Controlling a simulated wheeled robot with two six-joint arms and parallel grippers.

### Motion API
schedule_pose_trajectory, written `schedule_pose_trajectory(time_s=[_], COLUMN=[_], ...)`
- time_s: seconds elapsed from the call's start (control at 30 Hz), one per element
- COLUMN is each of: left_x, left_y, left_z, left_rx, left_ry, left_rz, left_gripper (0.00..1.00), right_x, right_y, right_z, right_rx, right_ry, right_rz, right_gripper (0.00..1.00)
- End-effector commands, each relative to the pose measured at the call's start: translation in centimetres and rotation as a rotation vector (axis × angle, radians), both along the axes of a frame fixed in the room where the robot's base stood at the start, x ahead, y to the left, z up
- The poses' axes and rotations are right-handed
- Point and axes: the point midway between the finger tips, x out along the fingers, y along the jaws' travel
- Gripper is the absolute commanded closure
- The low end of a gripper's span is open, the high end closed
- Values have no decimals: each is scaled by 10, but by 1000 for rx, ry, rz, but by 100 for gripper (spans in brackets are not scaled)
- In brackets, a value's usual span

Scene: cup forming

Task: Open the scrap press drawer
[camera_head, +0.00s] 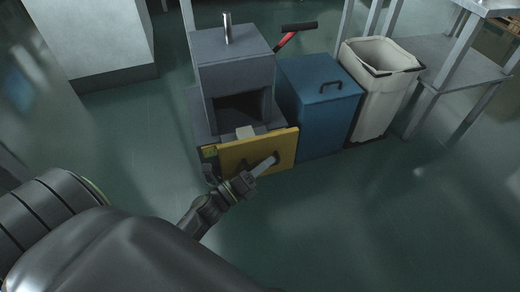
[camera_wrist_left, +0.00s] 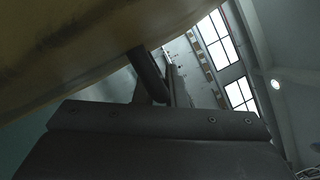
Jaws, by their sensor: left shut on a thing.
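The scrap press (camera_head: 232,75) is a grey box-shaped machine with a dark opening and a red lever with a black grip (camera_head: 297,29). Its drawer has a yellow front panel (camera_head: 238,158) low on the machine, with a dark handle (camera_head: 276,157) at the right part. My left gripper (camera_head: 268,165) is at that handle and shut on it. In the left wrist view the yellow panel (camera_wrist_left: 70,50) fills the upper left, and the dark handle bar (camera_wrist_left: 149,75) lies at the gripper's fingers (camera_wrist_left: 168,88). How far out the drawer is, I cannot tell exactly. My right gripper is not in view.
A blue lidded bin (camera_head: 318,100) stands right of the press, then a white bin with a liner (camera_head: 376,95). Metal table frames (camera_head: 455,75) stand at the right. A pale cabinet (camera_head: 95,40) is at the back left. The green floor in front is clear.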

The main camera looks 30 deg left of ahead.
Motion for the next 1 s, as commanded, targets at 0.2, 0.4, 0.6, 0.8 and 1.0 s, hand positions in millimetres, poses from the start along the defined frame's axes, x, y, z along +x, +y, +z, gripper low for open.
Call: schedule_pose_trajectory(time_s=[0.2, 0.4, 0.6, 0.8, 1.0], left_x=[-6, -7, -7, -6, -6], left_y=[-7, -7, -7, -7, -7], left_z=[0, -1, -1, -1, 0], left_rx=[1, 1, 1, 1, 1], left_ry=[-1, 0, 0, 0, -1], left_rz=[-1, -1, -1, -1, -1], left_gripper=[100, 100, 79, 67, 67], right_x=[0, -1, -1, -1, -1], right_y=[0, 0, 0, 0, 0], right_z=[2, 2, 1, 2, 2], right_rx=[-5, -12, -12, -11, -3], right_ry=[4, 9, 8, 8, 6], right_rz=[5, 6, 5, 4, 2], right_gripper=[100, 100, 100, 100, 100])
